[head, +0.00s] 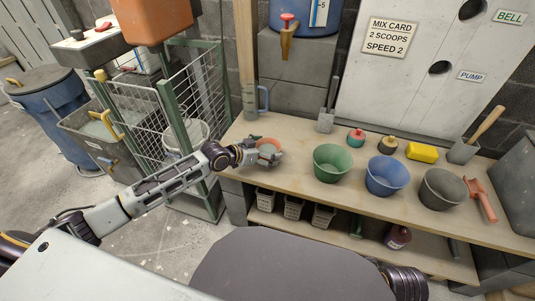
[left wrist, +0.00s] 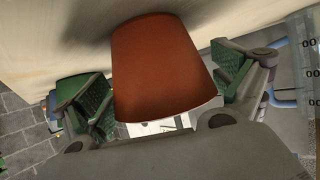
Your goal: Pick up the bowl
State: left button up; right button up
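A small orange bowl (head: 268,141) stands near the left end of the wooden bench. My left gripper (head: 266,158) is at this bowl, and its fingers hide part of it. In the left wrist view the orange bowl (left wrist: 163,70) is between the two padded fingers of my left gripper (left wrist: 165,105). The gripper is open, with a visible gap beside the bowl at the right finger and a narrower one at the left. Larger green (head: 333,163), blue (head: 387,176) and dark grey (head: 442,189) bowls stand in a row to the right. My right gripper is not in view.
Behind the bowls are a red-topped pot (head: 356,138), a dark pot (head: 387,145) and a yellow block (head: 422,153). A red scoop (head: 480,200) lies at the right. A wire cart (head: 190,100) stands left of the bench (head: 300,182).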

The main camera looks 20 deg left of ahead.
pick_arm(q)
jog(key=c, duration=0.7)
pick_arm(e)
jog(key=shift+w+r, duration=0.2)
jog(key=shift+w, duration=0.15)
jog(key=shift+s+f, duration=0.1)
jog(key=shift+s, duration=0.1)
pick_arm(q)
jog(key=shift+r, duration=0.3)
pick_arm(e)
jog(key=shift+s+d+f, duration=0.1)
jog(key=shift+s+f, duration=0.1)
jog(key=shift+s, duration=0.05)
pick_arm(q)
jog(key=shift+r+p, duration=0.35)
jog(key=shift+r, duration=1)
notch_tip(320, 180, up, 7)
jog(key=p, duration=0.2)
jog(key=shift+f, duration=0.2)
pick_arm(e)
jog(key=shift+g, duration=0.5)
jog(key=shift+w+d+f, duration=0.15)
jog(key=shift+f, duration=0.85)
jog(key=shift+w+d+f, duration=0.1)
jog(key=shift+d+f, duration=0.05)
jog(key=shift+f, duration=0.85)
